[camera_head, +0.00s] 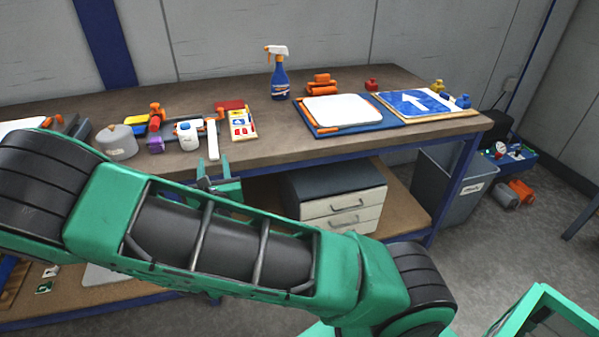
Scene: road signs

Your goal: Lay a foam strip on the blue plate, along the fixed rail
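The blue plate (304,107) lies on the bench right of centre. A white panel (341,109) covers most of it. A thin orange rail (345,129) shows along its front edge, with more orange at its left edge. A narrow white strip (212,139), perhaps the foam strip, lies near the bench's front edge, pointing away from me. My gripper (214,168) is at that edge, just in front of the strip's near end. Its fingers look apart, one on each side of the strip's line, with no clear contact. My arm hides part of the gripper's body.
A blue arrow sign (418,101) lies right of the plate. A spray bottle (279,75) and orange tool (322,84) stand behind. A grey pot (116,142), white bottle (188,136) and card (241,123) crowd the left. Bare bench lies between card and plate.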

